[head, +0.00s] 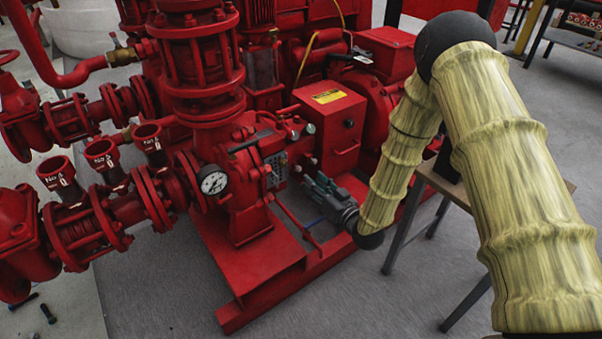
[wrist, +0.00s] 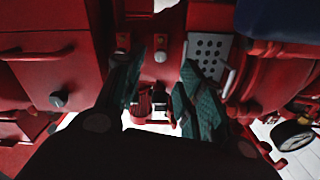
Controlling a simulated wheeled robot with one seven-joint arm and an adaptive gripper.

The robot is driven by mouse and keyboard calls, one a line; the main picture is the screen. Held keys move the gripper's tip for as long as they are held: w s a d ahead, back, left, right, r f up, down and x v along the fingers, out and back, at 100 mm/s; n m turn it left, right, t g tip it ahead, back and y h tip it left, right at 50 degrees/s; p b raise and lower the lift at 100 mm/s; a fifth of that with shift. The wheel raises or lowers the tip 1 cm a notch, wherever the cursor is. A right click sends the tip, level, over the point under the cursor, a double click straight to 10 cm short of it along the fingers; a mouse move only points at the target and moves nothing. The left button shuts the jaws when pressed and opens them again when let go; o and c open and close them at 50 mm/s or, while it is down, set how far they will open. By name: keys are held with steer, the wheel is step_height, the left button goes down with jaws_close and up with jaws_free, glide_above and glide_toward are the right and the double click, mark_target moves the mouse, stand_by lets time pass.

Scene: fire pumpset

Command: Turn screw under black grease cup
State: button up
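The red pumpset (head: 265,255) stands in the middle of the head view. My gripper (head: 318,184) is in front of its lower casing, right of the pressure gauge. In the wrist view my gripper (wrist: 162,75) shows two green-padded fingers spread apart, with nothing clasped between them. Small red and dark fittings (wrist: 158,103) show in the gap, beyond the fingers. I cannot tell which of them is the black grease cup or the screw under it. The gripper body covers the lower middle of the wrist view.
A white-faced gauge (head: 214,182) is left of my gripper. A red box with a yellow label (head: 329,97) is above it. A perforated grey plate (wrist: 208,52) sits beside the right finger. A table (head: 450,188) stands right; grey floor (head: 345,300) is clear in front.

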mark_target(300, 170)
steer(key=shift+b+x, duration=1.35)
steer(key=shift+x, duration=2.25)
steer(key=shift+c, duration=0.5)
jaws_close()
